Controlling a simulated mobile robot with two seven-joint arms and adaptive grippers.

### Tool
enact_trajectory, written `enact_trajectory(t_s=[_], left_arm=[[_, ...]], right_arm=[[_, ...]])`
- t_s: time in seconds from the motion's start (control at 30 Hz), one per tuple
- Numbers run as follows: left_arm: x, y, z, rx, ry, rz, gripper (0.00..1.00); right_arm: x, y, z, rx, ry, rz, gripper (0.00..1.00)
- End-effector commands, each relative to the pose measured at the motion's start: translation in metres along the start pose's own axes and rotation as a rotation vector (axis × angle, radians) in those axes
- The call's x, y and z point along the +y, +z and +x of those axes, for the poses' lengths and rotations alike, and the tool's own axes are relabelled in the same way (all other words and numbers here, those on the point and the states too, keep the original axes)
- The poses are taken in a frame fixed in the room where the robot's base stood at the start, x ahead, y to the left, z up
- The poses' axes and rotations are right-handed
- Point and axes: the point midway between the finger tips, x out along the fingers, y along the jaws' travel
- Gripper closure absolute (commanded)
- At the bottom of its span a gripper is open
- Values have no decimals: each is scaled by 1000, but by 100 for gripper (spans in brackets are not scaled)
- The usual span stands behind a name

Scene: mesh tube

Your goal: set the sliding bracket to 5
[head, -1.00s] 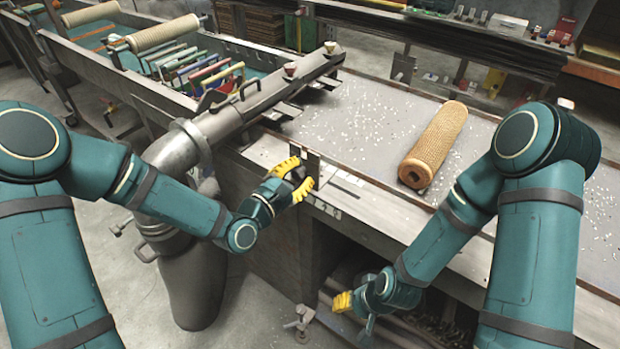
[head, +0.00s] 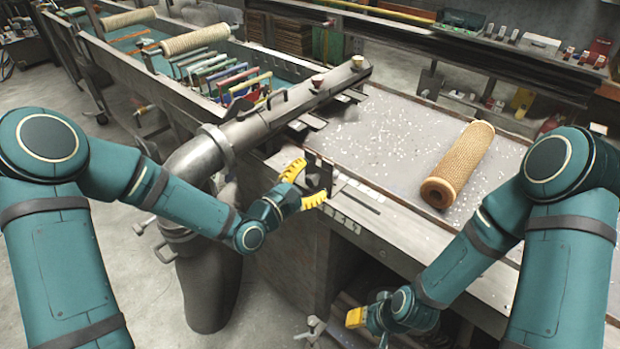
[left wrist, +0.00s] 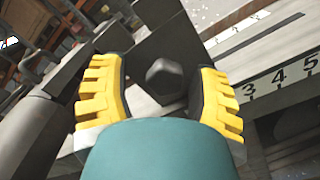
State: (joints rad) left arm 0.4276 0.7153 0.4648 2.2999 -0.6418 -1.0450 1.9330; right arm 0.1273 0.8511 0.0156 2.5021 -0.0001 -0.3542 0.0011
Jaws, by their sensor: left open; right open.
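The sliding bracket (head: 318,176) is a dark upright metal plate at the left end of a slotted track on the table's front edge. In the left wrist view the bracket (left wrist: 150,45) carries a hexagonal knob (left wrist: 164,78). The number scale (left wrist: 280,85) runs to the right of it, with 3, 4 and 5 readable there. My left gripper (head: 302,186) is open, its yellow fingers on either side of the knob; in the left wrist view the fingers (left wrist: 162,95) stand apart. Whether they touch it I cannot tell. My right gripper (head: 368,315) is open and empty, low before the table front.
A tan mesh tube (head: 459,165) lies on the grey tabletop (head: 385,135) to the right. A thick metal pipe (head: 275,115) runs along the left. A bin of coloured frames (head: 225,80) stands behind it. The slot (head: 360,200) right of the bracket looks clear.

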Motion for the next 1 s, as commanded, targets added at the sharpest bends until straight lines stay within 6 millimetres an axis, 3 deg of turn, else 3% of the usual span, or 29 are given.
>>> enact_trajectory(t_s=[0.3,0.5,1.0], left_arm=[[1,-1,-48,5,1,-1,39],[1,-1,-68,3,2,1,39],[1,-1,-72,2,2,0,39]], right_arm=[[0,0,0,0,0,0,53],[0,0,0,0,0,0,53],[0,0,0,0,0,0,53]])
